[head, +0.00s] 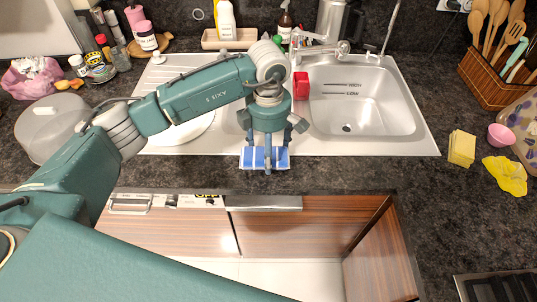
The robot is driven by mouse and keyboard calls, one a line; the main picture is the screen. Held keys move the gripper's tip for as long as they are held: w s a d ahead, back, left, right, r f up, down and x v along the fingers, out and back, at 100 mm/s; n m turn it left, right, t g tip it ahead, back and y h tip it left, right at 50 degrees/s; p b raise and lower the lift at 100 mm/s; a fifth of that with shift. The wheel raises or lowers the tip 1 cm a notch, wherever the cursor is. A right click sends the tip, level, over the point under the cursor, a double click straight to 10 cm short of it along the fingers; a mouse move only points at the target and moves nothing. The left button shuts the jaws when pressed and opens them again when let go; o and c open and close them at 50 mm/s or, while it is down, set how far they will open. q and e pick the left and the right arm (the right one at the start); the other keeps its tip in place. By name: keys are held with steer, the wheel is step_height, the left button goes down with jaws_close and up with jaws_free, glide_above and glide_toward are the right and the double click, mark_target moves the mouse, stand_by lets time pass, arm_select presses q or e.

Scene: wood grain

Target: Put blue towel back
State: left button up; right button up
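A blue and white striped towel (280,162) is at the front edge of the sink unit, in the middle of the head view. My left gripper (267,168) points down right at the towel, and its fingers overlap the towel in the picture. The gripper hides part of the towel, and I cannot tell whether the fingers are shut on it. My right gripper is not in view.
The sink basin (365,105) is right of my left gripper, with a red item (301,85) at its left side. A white plate (190,130) lies on the drainboard. A yellow sponge stack (461,148) and a yellow cloth (507,175) lie right. An open cabinet (375,255) is below.

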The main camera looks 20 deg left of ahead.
arm_select(q)
step_height(320, 180, down, 3)
steer(key=shift+s+r+p, duration=0.1)
steer(key=shift+r+p, duration=0.1)
steer(key=shift+p, duration=0.15)
steer(key=shift+f, duration=0.3)
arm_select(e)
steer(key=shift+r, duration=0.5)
arm_select(q)
steer(key=shift+f, duration=0.1)
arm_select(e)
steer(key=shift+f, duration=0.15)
arm_select(q)
steer(key=shift+f+b, duration=0.15)
steer(key=shift+b, duration=0.15)
steer(key=o, duration=0.9)
steer(key=shift+o, duration=0.5)
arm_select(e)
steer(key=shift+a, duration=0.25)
arm_select(q)
steer(key=shift+r, duration=0.2)
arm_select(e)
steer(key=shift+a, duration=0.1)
